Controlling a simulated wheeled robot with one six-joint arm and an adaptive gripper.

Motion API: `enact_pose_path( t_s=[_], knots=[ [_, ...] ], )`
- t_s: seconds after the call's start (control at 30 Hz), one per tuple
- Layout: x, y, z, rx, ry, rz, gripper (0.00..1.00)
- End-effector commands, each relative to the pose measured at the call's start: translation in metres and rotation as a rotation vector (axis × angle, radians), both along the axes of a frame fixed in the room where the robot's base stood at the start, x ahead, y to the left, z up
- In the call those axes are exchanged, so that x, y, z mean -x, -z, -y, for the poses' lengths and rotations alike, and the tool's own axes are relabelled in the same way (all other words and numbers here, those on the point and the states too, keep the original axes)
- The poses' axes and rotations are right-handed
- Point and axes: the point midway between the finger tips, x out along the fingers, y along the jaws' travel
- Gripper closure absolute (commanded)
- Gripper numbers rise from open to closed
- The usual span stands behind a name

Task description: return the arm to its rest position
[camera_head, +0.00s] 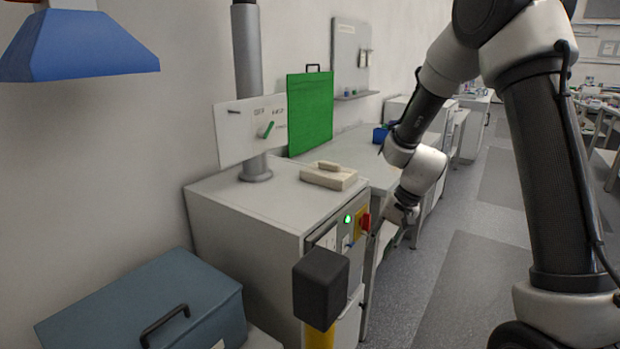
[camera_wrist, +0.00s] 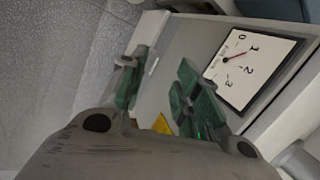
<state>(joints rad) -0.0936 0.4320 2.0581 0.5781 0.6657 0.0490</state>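My arm reaches down from the upper right in the head view. My gripper (camera_head: 383,222) is in front of the cabinet (camera_head: 245,212), close to the red and yellow switch (camera_head: 362,222) on its front. In the wrist view my gripper (camera_wrist: 158,78) has its two green-padded fingers apart, with nothing held between them. A yellow patch (camera_wrist: 161,125) shows between the fingers, beyond them. Whether a finger touches the switch or panel cannot be told.
A dial marked 0 to 3 (camera_wrist: 252,66) is on the panel right of the fingers. A green lamp (camera_head: 348,218) glows on the cabinet. A black-topped yellow post (camera_head: 320,288) and blue case (camera_head: 150,300) stand in front. Open floor (camera_head: 440,290) lies to the right.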

Motion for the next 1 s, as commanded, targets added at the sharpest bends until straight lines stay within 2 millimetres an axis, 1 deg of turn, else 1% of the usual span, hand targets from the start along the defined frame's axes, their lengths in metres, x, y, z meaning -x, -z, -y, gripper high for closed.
enact_pose_path(
  t_s=[0.03, 0.27, 0.3, 0.37, 0.4, 0.5, 0.6, 0.7, 0.8, 0.9, 1.0],
  knots=[
    [0.018, -0.018, 0.008, 0.018, -0.052, -0.002, 0.68],
    [0.098, -0.088, 0.050, 0.120, -0.251, 0.009, 0.68],
    [0.113, -0.101, 0.059, 0.144, -0.281, 0.020, 0.68],
    [0.136, -0.120, 0.072, 0.182, -0.320, 0.037, 0.68],
    [0.151, -0.131, 0.081, 0.208, -0.342, 0.052, 0.68],
    [0.186, -0.156, 0.101, 0.274, -0.383, 0.100, 0.68],
    [0.217, -0.176, 0.118, 0.336, -0.401, 0.162, 0.68],
    [0.237, -0.191, 0.128, 0.384, -0.394, 0.239, 0.68],
    [0.249, -0.204, 0.132, 0.407, -0.373, 0.316, 0.68],
    [0.253, -0.216, 0.133, 0.418, -0.354, 0.374, 0.68],
    [0.255, -0.222, 0.133, 0.423, -0.344, 0.401, 0.68]
  ],
)
